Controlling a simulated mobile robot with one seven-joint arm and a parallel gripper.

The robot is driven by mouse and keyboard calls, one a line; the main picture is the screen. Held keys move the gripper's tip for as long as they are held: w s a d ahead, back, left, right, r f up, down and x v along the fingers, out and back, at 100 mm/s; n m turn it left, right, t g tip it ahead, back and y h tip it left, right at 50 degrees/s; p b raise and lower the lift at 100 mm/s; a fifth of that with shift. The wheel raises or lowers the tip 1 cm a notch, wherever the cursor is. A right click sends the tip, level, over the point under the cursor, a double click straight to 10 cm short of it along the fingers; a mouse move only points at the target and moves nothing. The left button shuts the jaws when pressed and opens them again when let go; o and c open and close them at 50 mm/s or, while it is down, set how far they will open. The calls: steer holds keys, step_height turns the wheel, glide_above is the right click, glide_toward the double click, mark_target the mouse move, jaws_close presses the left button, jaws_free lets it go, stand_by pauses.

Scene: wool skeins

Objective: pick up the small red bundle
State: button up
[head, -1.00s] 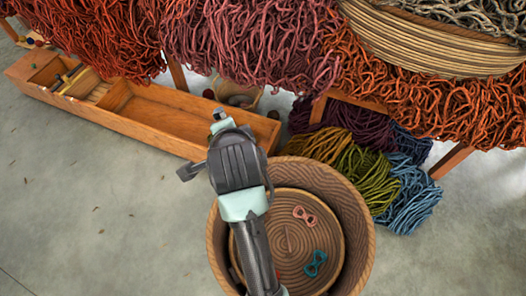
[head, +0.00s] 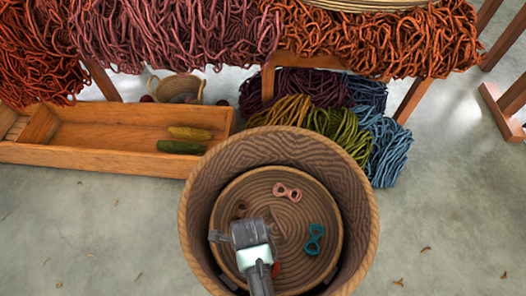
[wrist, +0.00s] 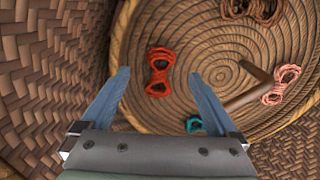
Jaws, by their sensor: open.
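The small red bundle (wrist: 159,72), a red-orange figure-eight skein, lies on the round coiled tray (wrist: 225,45) inside a large woven basket (head: 193,180). In the head view only a sliver of the red bundle (head: 277,267) shows beside my arm; the rest is hidden. My gripper (wrist: 158,76) is open and empty, its fingers pointing toward the red bundle, which appears between the fingertips. I cannot tell how far the tips are above it. In the head view my gripper (head: 238,232) is over the tray, inside the basket's outline.
A pink bundle (head: 288,191), a teal bundle (head: 314,238) and a brown bundle (wrist: 250,9) share the tray. A bar (wrist: 248,91) crosses the tray near its middle. The basket wall (wrist: 45,75) rises close on the left in the wrist view.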

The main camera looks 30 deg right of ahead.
steer(key=f+b, duration=0.1)
steer(key=f, duration=0.1)
steer(key=f+b, duration=0.1)
steer(key=f, duration=0.1)
steer(key=f+b, duration=0.1)
steer(key=f, duration=0.1)
steer(key=shift+s+d+b, duration=0.2)
steer(key=shift+d+b, duration=0.05)
steer(key=shift+b, duration=0.15)
steer(key=shift+r, duration=0.1)
steer(key=shift+c, duration=0.3)
steer(key=c, duration=1.3)
